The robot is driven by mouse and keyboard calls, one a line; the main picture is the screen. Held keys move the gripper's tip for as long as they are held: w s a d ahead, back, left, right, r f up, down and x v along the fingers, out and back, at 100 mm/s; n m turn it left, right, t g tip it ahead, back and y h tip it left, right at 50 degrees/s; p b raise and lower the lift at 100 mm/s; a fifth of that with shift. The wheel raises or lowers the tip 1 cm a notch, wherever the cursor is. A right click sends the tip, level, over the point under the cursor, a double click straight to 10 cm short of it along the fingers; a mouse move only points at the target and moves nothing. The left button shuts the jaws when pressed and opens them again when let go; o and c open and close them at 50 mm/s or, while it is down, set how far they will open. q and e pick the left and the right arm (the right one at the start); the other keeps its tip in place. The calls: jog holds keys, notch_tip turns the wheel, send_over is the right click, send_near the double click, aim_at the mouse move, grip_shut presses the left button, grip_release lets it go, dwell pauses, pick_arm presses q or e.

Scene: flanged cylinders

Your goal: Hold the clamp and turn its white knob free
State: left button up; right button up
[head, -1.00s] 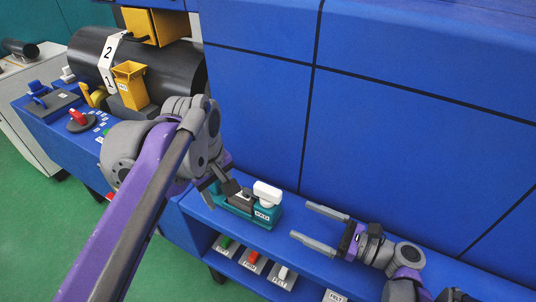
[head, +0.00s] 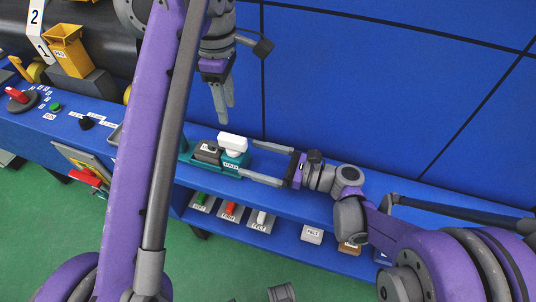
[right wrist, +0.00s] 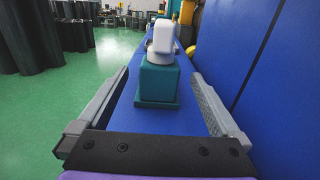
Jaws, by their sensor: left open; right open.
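The clamp is a teal block (head: 235,161) on the blue bench top, with a darker part at its left. Its white knob (head: 233,142) sits upright on top. In the right wrist view, the teal block (right wrist: 158,82) and white knob (right wrist: 163,38) are straight ahead, between the finger lines. My right gripper (head: 249,158) is open and empty, its fingertips at the block's right end; contact cannot be told. It also shows in the right wrist view (right wrist: 160,72). My left gripper (head: 225,115) is open and empty, pointing down above and behind the knob.
A blue wall panel (head: 350,95) rises close behind the bench. A lower shelf (head: 280,232) holds several small labelled blocks. A yellow holder (head: 66,48) and a red-handled knob (head: 17,95) stand farther left. Green floor lies in front.

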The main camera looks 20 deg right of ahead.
aim_at(232, 137)
jog(key=shift+x, duration=2.7)
grip_shut()
pick_arm(q)
jog(key=shift+o, duration=0.8)
jog(key=shift+m, duration=0.8)
notch_tip(232, 137, down, 11)
jog(key=shift+r, duration=0.15)
